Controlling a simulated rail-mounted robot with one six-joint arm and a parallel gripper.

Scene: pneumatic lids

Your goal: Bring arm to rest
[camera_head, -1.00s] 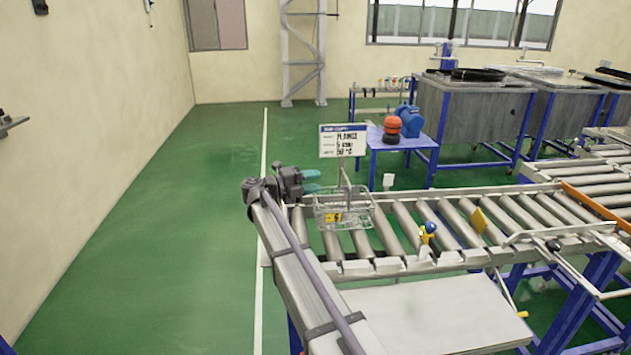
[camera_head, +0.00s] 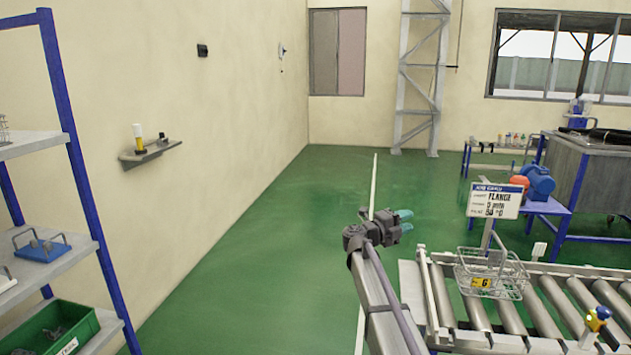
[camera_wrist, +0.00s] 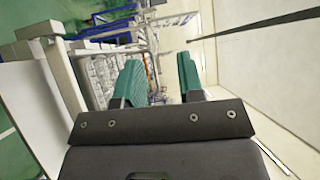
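My arm reaches out over the floor from the bottom of the head view, beside the left end of the roller conveyor. My gripper (camera_head: 405,220) is at its far end, with its teal fingers pointing right. In the wrist view my gripper (camera_wrist: 160,65) has its two teal fingers apart, with only background between them. It looks empty. A wire basket (camera_head: 492,285) with a yellow "G" tag sits on the conveyor, right of my gripper and apart from it.
The roller conveyor (camera_head: 433,300) runs to the right. A blue table (camera_head: 547,207) with red and blue parts stands behind it. At left are a blue-framed shelf (camera_head: 60,100) with a green bin (camera_head: 55,345) and a wall ledge (camera_head: 150,153). The green floor between is clear.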

